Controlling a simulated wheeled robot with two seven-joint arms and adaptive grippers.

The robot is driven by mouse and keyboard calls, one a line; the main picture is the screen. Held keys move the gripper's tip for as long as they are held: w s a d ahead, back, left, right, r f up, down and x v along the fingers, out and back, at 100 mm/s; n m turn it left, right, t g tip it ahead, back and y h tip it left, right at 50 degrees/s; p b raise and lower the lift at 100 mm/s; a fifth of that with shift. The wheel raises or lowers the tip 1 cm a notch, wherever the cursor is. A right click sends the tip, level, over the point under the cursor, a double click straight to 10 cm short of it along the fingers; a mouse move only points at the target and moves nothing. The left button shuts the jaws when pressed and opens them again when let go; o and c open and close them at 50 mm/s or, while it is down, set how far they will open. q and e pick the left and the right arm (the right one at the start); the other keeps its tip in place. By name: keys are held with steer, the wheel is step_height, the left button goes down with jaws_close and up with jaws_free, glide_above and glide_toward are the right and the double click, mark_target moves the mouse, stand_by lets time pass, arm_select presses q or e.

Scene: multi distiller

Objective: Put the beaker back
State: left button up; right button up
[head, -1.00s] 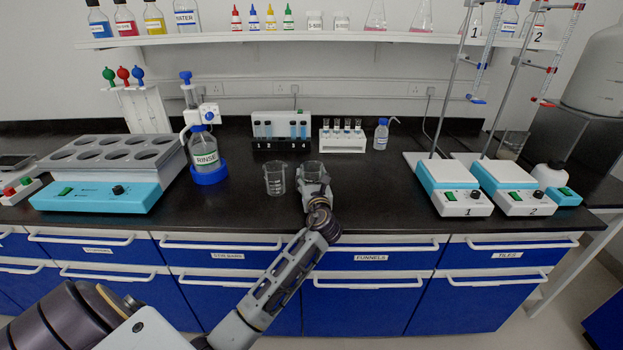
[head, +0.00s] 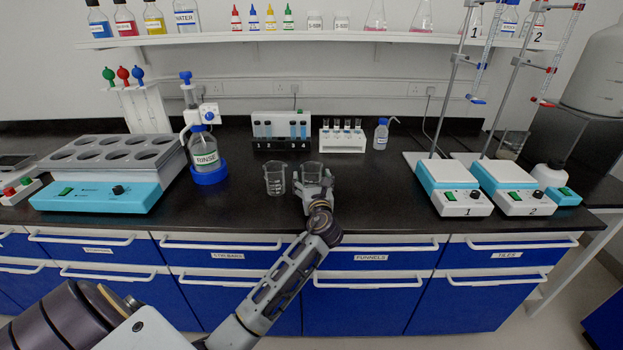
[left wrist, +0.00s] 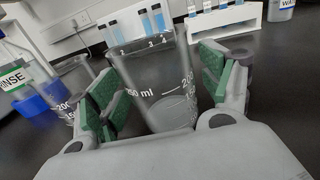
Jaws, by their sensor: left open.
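A clear glass beaker (head: 312,171) with white volume marks stands on the black bench, partly hidden behind my left gripper (head: 314,187). In the left wrist view, this beaker (left wrist: 152,75) is between the two green-padded fingers of my left gripper (left wrist: 160,88). The fingers are spread, with a gap at the left pad; I cannot tell whether the right pad touches the glass. A second similar beaker (head: 275,180) stands just to the left on the bench, and it also shows behind the left finger in the wrist view (left wrist: 68,78). My right gripper is out of view.
The blue-based RINSE bottle (head: 205,155) and a heating block (head: 100,192) are on the left. A vial stand (head: 280,145) and white rack (head: 342,141) are behind the beakers. Two stirrer plates (head: 453,190) stand right. The bench (head: 380,200) between is clear.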

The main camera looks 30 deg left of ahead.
arm_select(q)
steer(key=p+v, duration=0.1)
steer(key=v, duration=0.9)
steer(key=shift+s+d, duration=0.1)
steer(key=shift+d, duration=0.1)
steer(key=shift+s+d, duration=0.1)
steer(key=shift+s, duration=0.05)
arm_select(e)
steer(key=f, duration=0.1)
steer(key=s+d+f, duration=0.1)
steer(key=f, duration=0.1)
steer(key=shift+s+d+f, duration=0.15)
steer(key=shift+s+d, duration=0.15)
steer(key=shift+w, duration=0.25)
